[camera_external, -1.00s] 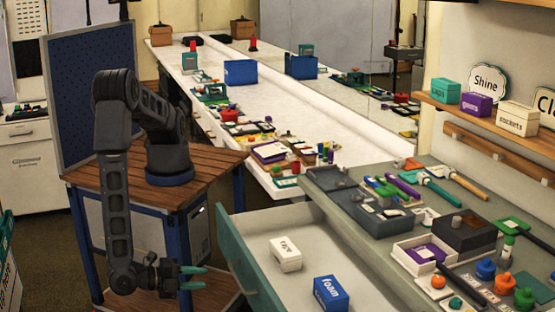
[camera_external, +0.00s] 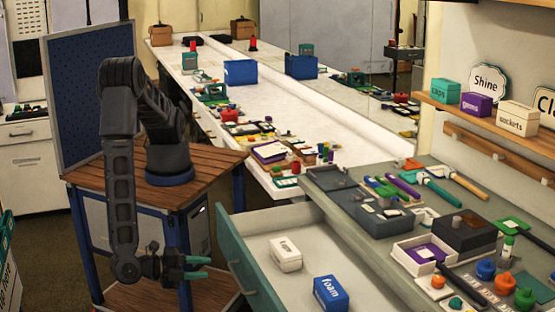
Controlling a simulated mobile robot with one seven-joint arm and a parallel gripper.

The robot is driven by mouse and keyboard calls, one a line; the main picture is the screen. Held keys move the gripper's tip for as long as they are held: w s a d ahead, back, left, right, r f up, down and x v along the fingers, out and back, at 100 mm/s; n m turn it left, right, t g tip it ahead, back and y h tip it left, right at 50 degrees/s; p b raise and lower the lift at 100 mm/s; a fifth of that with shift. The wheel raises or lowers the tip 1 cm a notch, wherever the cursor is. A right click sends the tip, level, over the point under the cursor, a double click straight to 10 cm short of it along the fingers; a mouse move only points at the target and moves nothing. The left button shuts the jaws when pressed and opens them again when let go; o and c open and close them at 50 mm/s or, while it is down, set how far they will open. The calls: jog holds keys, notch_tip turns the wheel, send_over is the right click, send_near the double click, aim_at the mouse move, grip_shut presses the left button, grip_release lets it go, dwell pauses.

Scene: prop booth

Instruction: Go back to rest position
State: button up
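My gripper (camera_external: 198,268) hangs low at the left, in front of the wooden-topped cart (camera_external: 205,172) that carries my arm's base. Its two green fingers point right, toward the drawer front. The fingers are apart with a gap between them, and nothing shows in the gap. The open drawer (camera_external: 238,258) is to the right of my gripper. A white box (camera_external: 286,254) and a blue box labelled "foam" (camera_external: 330,294) sit inside the drawer, clear of my gripper.
A workbench (camera_external: 330,222) with trays, tools and colored jars stands right of the drawer. A long white table (camera_external: 290,105) with small items runs to the back. A blue pegboard (camera_external: 92,90) stands behind my arm. A shelf (camera_external: 470,118) holds labelled boxes.

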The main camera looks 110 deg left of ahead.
jog(key=w+a+r+n+g+h, duration=0.1)
jog(key=a+r+n+g+h, duration=0.3)
jog(key=a+r, duration=0.95)
jog(key=w+a+r+n+g, duration=0.15)
jog(key=a+r+g, duration=0.35)
jog(key=a+r, duration=0.85)
jog(key=s+a+r+n+h, duration=0.1)
jog(key=s+a+r+h, duration=0.1)
jog(key=s+a+r, duration=0.35)
jog(key=s+a+r+n+h, duration=0.1)
jog(key=s+a+r+h, duration=0.15)
jog(key=a, duration=0.55)
jog(key=s+a+r+t+h, duration=0.1)
jog(key=s+a+r, duration=0.1)
jog(key=s, duration=0.4)
jog(key=s+a+r+t+h, duration=0.2)
jog(key=s+a, duration=0.2)
jog(key=s, duration=0.3)
jog(key=shift+s+a+n+t, duration=0.15)
jog(key=shift+s+n+t, duration=0.15)
jog(key=shift+n, duration=0.15)
